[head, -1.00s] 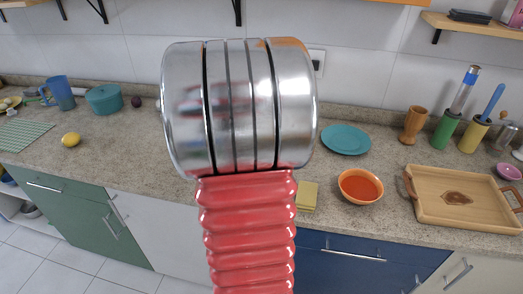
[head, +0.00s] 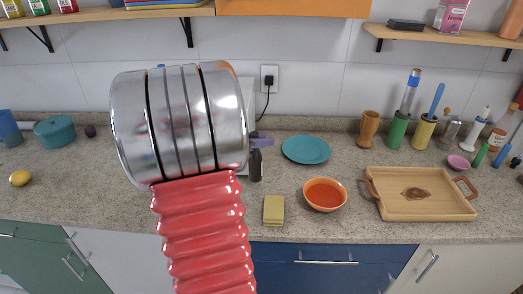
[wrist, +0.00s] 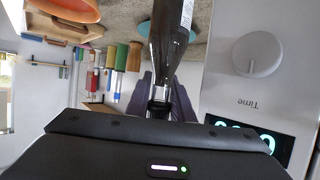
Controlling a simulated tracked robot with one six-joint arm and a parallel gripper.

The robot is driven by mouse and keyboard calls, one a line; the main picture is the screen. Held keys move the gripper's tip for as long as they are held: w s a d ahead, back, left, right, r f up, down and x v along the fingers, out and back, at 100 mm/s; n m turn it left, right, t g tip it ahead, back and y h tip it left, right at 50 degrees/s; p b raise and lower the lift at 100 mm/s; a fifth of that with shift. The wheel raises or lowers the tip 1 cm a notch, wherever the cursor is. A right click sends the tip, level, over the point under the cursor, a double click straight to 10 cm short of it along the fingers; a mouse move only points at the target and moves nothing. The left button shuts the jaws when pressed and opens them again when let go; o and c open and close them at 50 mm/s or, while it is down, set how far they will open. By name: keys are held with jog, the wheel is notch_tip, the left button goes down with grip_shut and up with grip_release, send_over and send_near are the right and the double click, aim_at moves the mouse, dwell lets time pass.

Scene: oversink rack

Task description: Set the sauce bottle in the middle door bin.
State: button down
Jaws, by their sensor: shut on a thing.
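The sauce bottle (wrist: 173,35) is dark with a pale label and fills the upper middle of the wrist view. Its narrow neck points toward my wrist camera. My gripper (wrist: 160,101) has purple fingers, one on each side of the neck, and is shut on it. In the head view a finger of my gripper (head: 261,142) and a dark part of the bottle (head: 256,165) show just right of my silver arm joint. The joint hides the rest. No door bin shows in either view.
A white appliance with a knob (wrist: 258,54) and lit display is close beside the bottle. On the counter (head: 90,185) are a teal plate (head: 305,149), an orange bowl (head: 325,194), a yellow sponge (head: 273,210) and a wooden tray (head: 420,205). Several bottles stand at the back right.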

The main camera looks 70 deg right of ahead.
jog(key=shift+f, duration=1.8)
jog(key=c, duration=1.5)
grip_release()
jog(key=shift+f, duration=0.1)
jog(key=shift+c, duration=0.2)
jog(key=v, duration=1.2)
